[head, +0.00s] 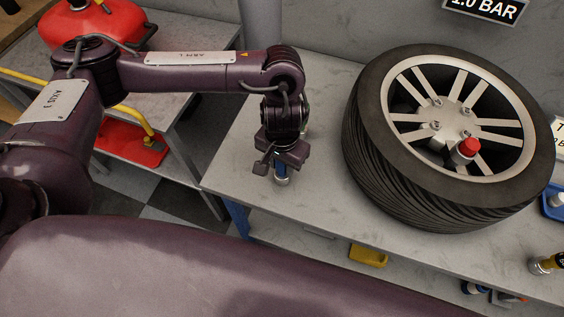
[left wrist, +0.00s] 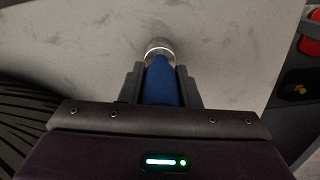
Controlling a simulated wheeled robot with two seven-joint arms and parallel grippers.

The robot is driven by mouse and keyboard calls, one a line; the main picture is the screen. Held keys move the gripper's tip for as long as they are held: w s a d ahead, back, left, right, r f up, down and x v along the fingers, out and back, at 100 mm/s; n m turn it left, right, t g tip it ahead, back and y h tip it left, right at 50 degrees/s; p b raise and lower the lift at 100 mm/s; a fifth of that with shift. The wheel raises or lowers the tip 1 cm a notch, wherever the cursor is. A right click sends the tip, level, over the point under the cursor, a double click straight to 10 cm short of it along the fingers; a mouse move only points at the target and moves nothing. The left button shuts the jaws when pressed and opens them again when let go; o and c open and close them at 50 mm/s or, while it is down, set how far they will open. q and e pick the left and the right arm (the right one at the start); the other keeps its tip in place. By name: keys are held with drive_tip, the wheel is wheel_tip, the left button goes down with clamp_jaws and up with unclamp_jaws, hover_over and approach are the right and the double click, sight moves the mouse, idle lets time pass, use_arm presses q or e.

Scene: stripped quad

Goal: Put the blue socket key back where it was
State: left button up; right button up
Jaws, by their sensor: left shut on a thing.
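The blue socket key (head: 281,171) is upright, with a blue sleeve and a silver metal end pointing down. My left gripper (head: 281,163) is shut on it, near the left end of the grey workbench (head: 330,215). In the left wrist view the key's blue body (left wrist: 160,85) sits between the two dark fingers, with its round metal end (left wrist: 159,47) towards the bench top. I cannot tell whether that end touches the bench. The key's upper part is hidden by the gripper. My right gripper is not in view.
A wheel with a tyre (head: 375,165) lies on the bench to the right, with a red-capped part (head: 466,149) on its rim. A blue tray (head: 552,204) stands at the far right. A yellow bin (head: 368,256) is on the shelf below. A red tank (head: 95,25) stands at the back left.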

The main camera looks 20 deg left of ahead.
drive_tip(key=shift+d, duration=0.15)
use_arm(q)
drive_tip(key=o, duration=1.1)
drive_tip(key=shift+f, duration=0.1)
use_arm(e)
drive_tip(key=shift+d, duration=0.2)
use_arm(q)
wheel_tip(320, 180, up, 11)
drive_tip(key=shift+f+p, duration=0.1)
drive_tip(key=shift+p, duration=0.8)
drive_tip(key=shift+r, duration=0.75)
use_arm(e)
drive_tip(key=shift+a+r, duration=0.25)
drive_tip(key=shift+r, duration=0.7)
